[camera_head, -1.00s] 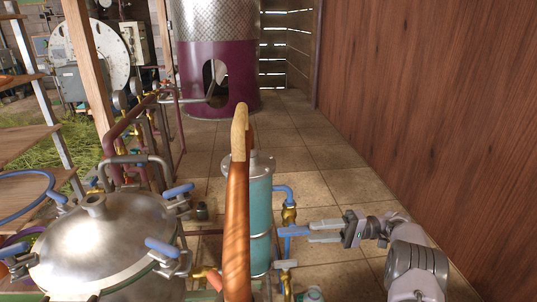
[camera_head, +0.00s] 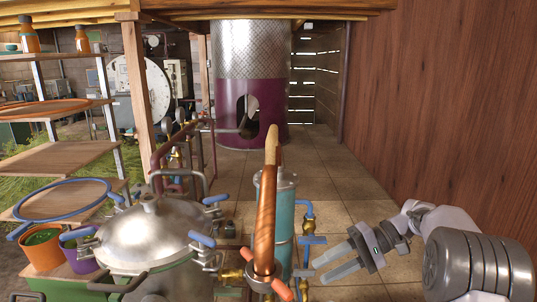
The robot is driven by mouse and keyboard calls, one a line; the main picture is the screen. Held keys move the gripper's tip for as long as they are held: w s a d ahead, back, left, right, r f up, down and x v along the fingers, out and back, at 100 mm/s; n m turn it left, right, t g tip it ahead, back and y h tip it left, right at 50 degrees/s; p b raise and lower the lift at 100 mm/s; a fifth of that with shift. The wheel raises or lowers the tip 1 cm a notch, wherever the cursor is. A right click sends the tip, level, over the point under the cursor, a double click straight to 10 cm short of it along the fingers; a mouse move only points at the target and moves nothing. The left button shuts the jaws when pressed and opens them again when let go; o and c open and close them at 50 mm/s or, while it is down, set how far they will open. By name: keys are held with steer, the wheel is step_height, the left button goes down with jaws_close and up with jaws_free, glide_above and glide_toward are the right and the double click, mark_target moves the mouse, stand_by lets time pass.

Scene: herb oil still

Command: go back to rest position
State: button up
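My gripper (camera_head: 319,272) is at the lower right of the head view, on my grey arm, angled down to the left. Its two pale fingers are apart with nothing between them. It is in front of the tile floor, to the right of the teal cylinder (camera_head: 285,215). A blue valve handle (camera_head: 313,240) on the brass fitting (camera_head: 308,225) beside the cylinder shows just above and left of the fingertips, apart from them in the picture.
A steel pot (camera_head: 148,240) with blue clamp handles stands at lower left. An upright copper pipe (camera_head: 266,215) is in front of the cylinder. A wooden wall (camera_head: 440,110) closes the right side. Shelves (camera_head: 65,158) stand left. Tile floor (camera_head: 345,180) is clear toward the purple still (camera_head: 270,105).

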steer(key=s+a+r+m+t+h, duration=0.1)
steer(key=s+t+h, duration=0.3)
steer(key=s, duration=0.9)
steer(key=s+a+r+m+t+h, duration=0.2)
steer(key=s+h, duration=0.4)
steer(key=s, duration=0.6)
steer(key=shift+s+a+r+m+t+h, duration=0.15)
steer(key=shift+s+a+m+t+h, duration=0.35)
steer(key=shift+t, duration=0.4)
steer(key=shift+w, duration=0.15)
